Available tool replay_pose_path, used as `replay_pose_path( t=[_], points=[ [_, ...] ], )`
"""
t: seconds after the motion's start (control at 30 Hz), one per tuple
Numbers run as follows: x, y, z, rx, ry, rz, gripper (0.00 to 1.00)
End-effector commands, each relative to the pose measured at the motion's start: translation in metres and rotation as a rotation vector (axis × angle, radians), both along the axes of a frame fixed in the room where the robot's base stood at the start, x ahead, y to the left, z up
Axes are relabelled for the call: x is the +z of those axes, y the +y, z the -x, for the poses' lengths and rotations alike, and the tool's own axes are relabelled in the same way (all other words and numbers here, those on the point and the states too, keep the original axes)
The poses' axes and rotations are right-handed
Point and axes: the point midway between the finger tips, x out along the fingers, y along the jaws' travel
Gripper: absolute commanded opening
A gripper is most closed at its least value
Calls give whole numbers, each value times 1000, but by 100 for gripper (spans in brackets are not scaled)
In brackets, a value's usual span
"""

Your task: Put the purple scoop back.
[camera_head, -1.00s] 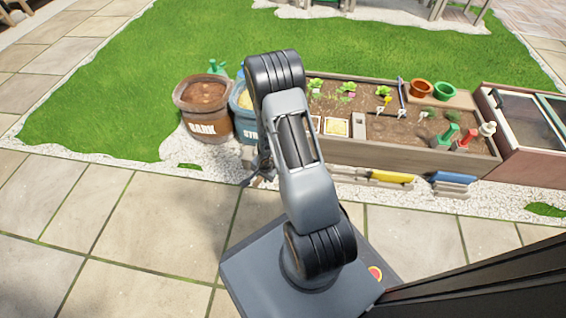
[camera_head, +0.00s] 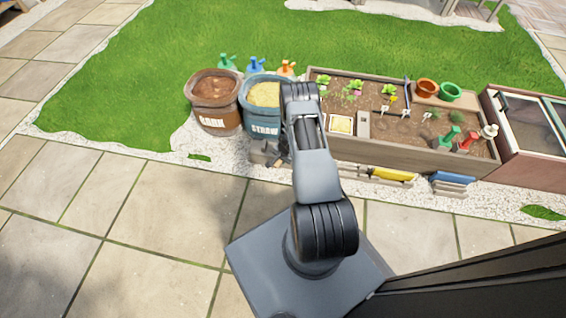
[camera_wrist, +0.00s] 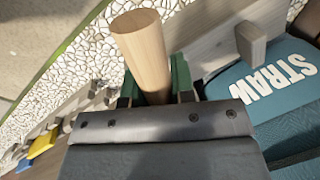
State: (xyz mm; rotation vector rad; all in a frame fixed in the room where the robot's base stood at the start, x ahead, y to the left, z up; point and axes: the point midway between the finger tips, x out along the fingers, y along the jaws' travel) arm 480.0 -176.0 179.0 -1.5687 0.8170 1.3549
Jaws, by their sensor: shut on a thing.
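My gripper (camera_wrist: 155,88) is shut on a round, pale wooden handle (camera_wrist: 142,45), held between its green finger pads in the wrist view. The handle's top end stands clear above the fingers; whatever is on its other end is hidden behind the gripper. No purple shows in any view, so I cannot tell from colour whether this is the purple scoop. In the head view my gripper (camera_head: 277,159) is small and dark, low in front of the blue STRAW bin (camera_head: 262,129), partly covered by my arm.
The brown BARK bin (camera_head: 216,118) stands left of the STRAW bin. Green (camera_head: 227,62), blue (camera_head: 256,64) and orange (camera_head: 287,68) bottle-like things stand behind them. The wooden planter (camera_head: 420,158) is at right; a yellow-topped item (camera_head: 392,174) is by its front. Paving at left is clear.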

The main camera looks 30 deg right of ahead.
Motion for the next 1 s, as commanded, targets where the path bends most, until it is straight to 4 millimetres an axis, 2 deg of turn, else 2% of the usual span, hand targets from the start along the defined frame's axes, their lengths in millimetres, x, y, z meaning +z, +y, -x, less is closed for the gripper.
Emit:
replay_pose_path(
  t=[0.1, 0.3, 0.73, 0.77, 1.0],
  points=[
    [-6, -4, -2, 0, -1, 2, 3],
    [-35, -4, -2, 0, 1, 1, 3],
    [-39, -4, -2, 0, 0, 1, 3],
    [-39, -4, -2, 0, 1, 1, 25],
    [-38, -4, -2, 0, 1, 0, 48]
  ],
)
